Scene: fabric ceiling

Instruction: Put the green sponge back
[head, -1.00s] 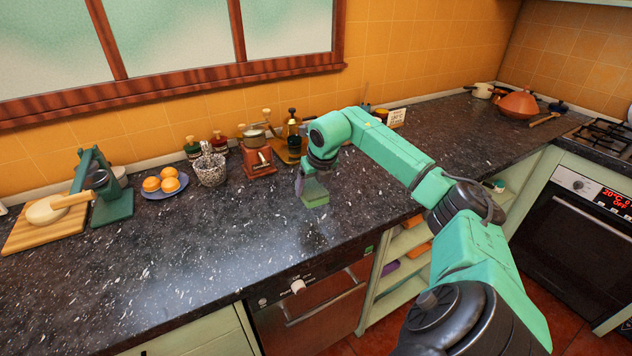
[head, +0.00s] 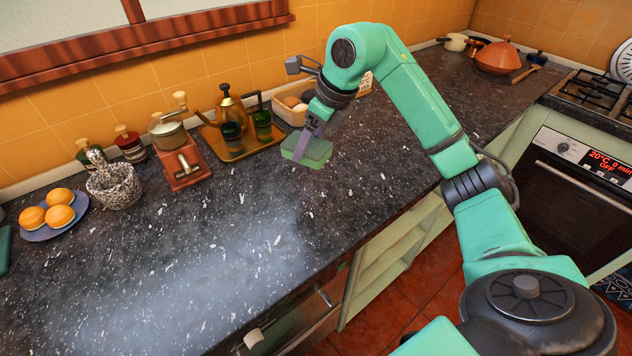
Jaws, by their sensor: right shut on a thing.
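The green sponge (head: 312,152) is a small green block held above the dark speckled counter (head: 230,235). My right gripper (head: 305,149) is shut on it, pointing down and to the left. I cannot tell how high above the counter the sponge is. My left gripper is not in view.
A brass tray (head: 236,152) with a teapot and glasses stands left of the sponge. A coffee grinder (head: 180,160), speckled pot (head: 115,187) and plate of oranges (head: 80,208) stand further left. The front counter is clear.

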